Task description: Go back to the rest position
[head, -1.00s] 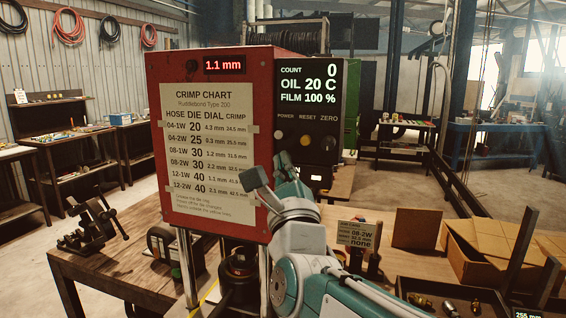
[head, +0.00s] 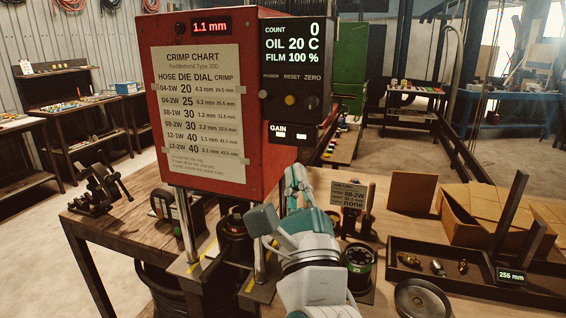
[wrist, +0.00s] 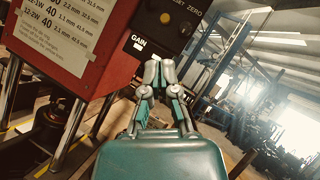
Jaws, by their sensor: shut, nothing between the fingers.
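My gripper (head: 296,178) is shut and empty. In the head view it is raised just in front of the lower right of the red crimper (head: 205,100), below the black control panel (head: 297,75). In the wrist view its fingertips (wrist: 159,72) meet, pointing toward the panel's GAIN label (wrist: 139,42). I cannot tell whether any gap separates them from the machine. The panel reads count 0, oil 20 C, film 100 %, and the upper display reads 1.1 mm. My arm hides part of the table behind it.
A small card on a stand (head: 349,196) and a dark cylinder with a green band (head: 358,262) stand just right of my arm. A round metal dish (head: 422,298), a tray of fittings (head: 400,280) and cardboard boxes (head: 480,215) lie further right. A vise (head: 100,188) sits left.

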